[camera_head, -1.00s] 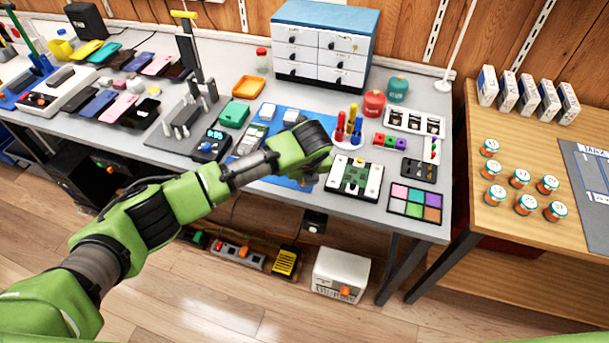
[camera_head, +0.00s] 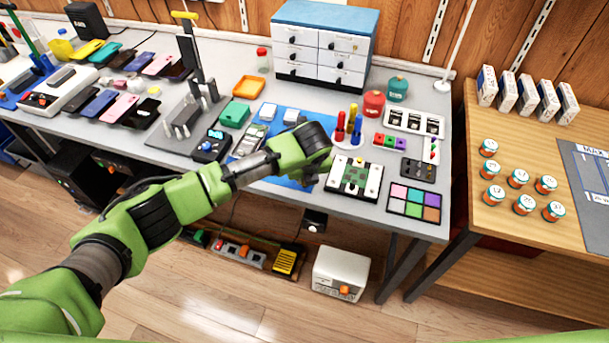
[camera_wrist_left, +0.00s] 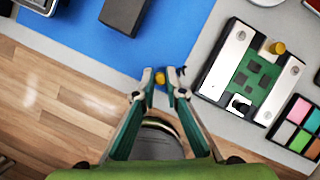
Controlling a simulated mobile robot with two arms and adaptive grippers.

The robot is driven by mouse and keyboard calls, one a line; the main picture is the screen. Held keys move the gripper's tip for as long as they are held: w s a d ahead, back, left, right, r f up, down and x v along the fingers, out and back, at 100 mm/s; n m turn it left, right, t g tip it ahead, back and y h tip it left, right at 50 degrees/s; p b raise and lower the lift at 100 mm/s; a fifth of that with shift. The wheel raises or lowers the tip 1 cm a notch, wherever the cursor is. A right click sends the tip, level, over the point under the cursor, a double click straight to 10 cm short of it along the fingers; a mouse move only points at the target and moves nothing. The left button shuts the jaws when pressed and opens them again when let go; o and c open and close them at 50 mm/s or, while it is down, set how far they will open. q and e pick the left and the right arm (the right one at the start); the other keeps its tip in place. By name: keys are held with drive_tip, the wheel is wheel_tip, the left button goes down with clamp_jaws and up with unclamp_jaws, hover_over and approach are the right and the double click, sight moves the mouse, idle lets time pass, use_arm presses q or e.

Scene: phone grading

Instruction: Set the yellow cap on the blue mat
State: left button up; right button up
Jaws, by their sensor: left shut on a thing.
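My left gripper (camera_wrist_left: 162,84) is shut on a small yellow cap (camera_wrist_left: 160,77), which shows between the fingertips in the left wrist view. The gripper is over the front right part of the blue mat (camera_wrist_left: 85,48); whether the cap touches the mat, I cannot tell. In the head view my left arm reaches in from the left and its wrist hides the fingertips and the cap. The mat also shows there (camera_head: 290,120), partly covered by the arm. My right gripper is in neither view.
A dark block (camera_wrist_left: 124,14) lies on the mat ahead of the gripper. A green circuit board fixture (camera_head: 354,179) with a yellow knob (camera_wrist_left: 277,48) stands to the right. The table's front edge is close.

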use_arm(q)
drive_tip(key=shift+f, duration=0.3)
idle(0.6)
drive_tip(key=shift+p, duration=0.4)
drive_tip(key=shift+f, duration=0.1)
drive_tip(key=o, duration=0.8)
drive_tip(key=o, duration=0.4)
drive_tip(key=shift+r+p, duration=0.65)
drive_tip(key=shift+p, duration=0.2)
